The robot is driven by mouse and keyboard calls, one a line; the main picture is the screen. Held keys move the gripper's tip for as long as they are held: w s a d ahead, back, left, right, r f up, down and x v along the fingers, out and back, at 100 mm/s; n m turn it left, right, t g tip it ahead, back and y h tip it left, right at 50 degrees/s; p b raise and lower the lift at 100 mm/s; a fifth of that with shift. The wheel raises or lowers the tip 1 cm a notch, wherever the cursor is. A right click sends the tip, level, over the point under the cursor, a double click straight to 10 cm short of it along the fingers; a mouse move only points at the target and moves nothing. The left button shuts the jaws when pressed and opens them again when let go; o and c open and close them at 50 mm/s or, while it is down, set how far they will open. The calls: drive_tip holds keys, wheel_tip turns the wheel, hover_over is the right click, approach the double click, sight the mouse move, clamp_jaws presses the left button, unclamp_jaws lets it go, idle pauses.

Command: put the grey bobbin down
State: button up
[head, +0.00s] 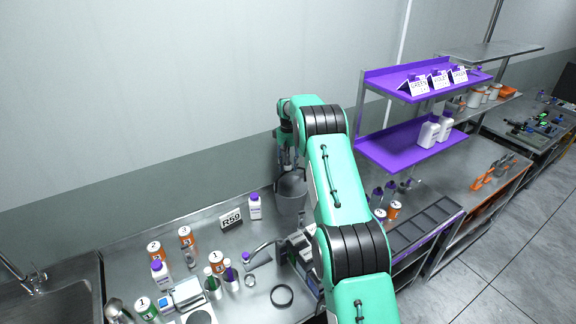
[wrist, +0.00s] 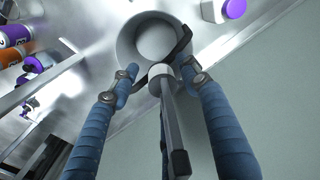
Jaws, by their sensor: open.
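My gripper (head: 287,160) points down over a grey round container (head: 291,192) at the back of the bench. A grey bar with a black end (wrist: 175,130) and a pale collar shows between the fingers. I cannot tell whether it is part of the gripper or a separate thing. The container's inside is partly hidden by the gripper parts.
A white bottle with a purple cap (head: 255,207) and an R59 sign (head: 231,219) stand left of the container. Purple shelves (head: 390,147) rise to the right, beyond my arm.

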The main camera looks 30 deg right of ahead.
sight(288, 164)
wheel_tip(288, 164, up, 13)
drive_tip(key=b, duration=0.1)
drive_tip(key=shift+f, duration=0.15)
idle(0.3)
idle(0.8)
